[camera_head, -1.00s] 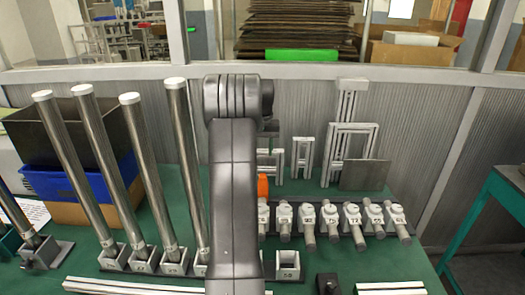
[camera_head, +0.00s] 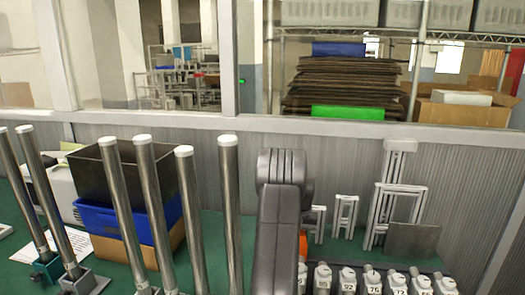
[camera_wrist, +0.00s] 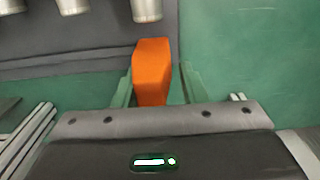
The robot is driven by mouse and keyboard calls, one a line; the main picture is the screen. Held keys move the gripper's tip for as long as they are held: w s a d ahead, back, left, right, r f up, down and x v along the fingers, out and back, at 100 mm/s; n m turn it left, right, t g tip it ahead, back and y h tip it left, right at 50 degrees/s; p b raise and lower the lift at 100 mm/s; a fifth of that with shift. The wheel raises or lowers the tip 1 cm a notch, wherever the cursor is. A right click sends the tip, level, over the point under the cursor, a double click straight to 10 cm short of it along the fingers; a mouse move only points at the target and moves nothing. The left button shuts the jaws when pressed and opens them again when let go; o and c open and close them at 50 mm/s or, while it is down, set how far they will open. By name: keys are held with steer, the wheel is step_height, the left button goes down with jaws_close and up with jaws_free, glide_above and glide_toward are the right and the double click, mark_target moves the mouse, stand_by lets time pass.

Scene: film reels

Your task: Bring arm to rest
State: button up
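My gripper (camera_wrist: 157,88) shows at the bottom of the wrist view, with a slim greenish part on each side of an orange block (camera_wrist: 152,70). Whether these parts touch the block or stand apart from it is not clear. In the head view my dark grey arm rises in the middle and hides the gripper. A small orange patch (camera_head: 303,246) shows just right of the arm. In the wrist view, metal cylinder ends (camera_wrist: 146,10) and a dark grey rack bar (camera_wrist: 75,68) lie beyond the orange block.
Tall white-capped metal tubes (camera_head: 229,205) stand left of my arm. Behind them are a black bin (camera_head: 120,175) and a blue crate (camera_head: 100,218). White-capped numbered pieces (camera_head: 347,278) line up at right, before white frames (camera_head: 395,200) and a grey plate (camera_head: 412,241). A ribbed wall (camera_head: 340,160) closes the back.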

steer(key=shift+r, duration=1.05)
